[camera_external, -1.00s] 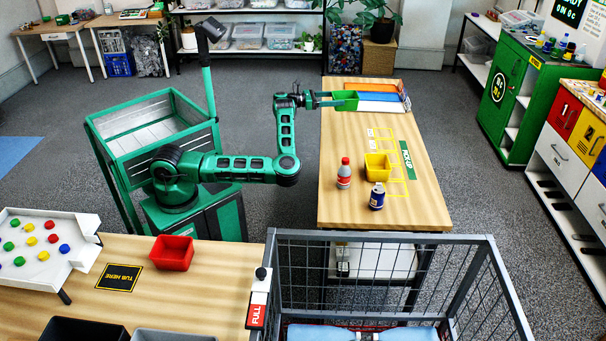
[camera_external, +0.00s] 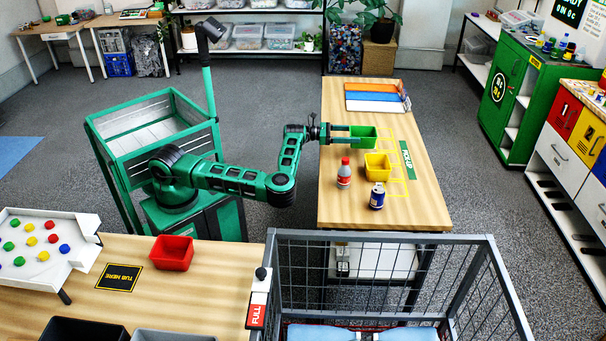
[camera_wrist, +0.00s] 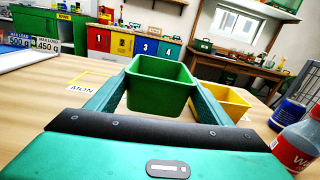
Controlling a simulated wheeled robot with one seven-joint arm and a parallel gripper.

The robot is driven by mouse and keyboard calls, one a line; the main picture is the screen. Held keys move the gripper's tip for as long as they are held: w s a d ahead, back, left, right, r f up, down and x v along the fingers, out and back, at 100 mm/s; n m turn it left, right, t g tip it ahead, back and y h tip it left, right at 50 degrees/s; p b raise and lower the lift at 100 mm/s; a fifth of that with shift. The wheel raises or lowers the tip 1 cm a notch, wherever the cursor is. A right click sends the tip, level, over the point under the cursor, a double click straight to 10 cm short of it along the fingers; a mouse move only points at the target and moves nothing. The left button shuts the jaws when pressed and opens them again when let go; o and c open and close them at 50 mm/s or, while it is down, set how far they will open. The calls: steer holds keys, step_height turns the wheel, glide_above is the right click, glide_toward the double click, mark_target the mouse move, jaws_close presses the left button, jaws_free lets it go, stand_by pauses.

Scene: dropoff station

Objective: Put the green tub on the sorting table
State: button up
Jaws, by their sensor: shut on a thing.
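The green tub (camera_external: 363,138) is an open, empty-looking box, upright between the fingers of my gripper (camera_external: 354,137). The wrist view shows the same tub (camera_wrist: 160,88) with a finger on each side. It is over the pick-up table (camera_external: 345,205), just behind the yellow tub (camera_external: 377,165); I cannot tell its exact height above the wood. A second wooden table (camera_external: 205,285) at the lower left has a black "TUB HERE" mat (camera_external: 119,277), a red tub (camera_external: 172,253) and a white tray of coloured pieces (camera_external: 40,243).
A red-labelled bottle (camera_external: 344,173) and a blue can (camera_external: 377,196) stand near the yellow tub. A tray with orange, blue and white strips (camera_external: 375,97) lies at the table's far end. A wire cage cart (camera_external: 390,270) stands in front. The mat is bare.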

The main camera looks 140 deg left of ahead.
steer(key=shift+w+d+f, duration=0.1)
steer(key=shift+w+f, duration=0.25)
steer(key=shift+w, duration=0.1)
steer(key=shift+f, duration=1.9)
steer(key=o, duration=1.1)
steer(key=shift+f, duration=0.1)
steer(key=shift+c, duration=0.2)
steer(key=v, duration=1.1)
steer(key=shift+s+d, duration=0.1)
steer(key=shift+s, duration=0.1)
steer(key=shift+s+d, duration=0.15)
steer(key=c, duration=0.4)
steer(key=shift+d, duration=0.1)
steer(key=c, duration=1.3)
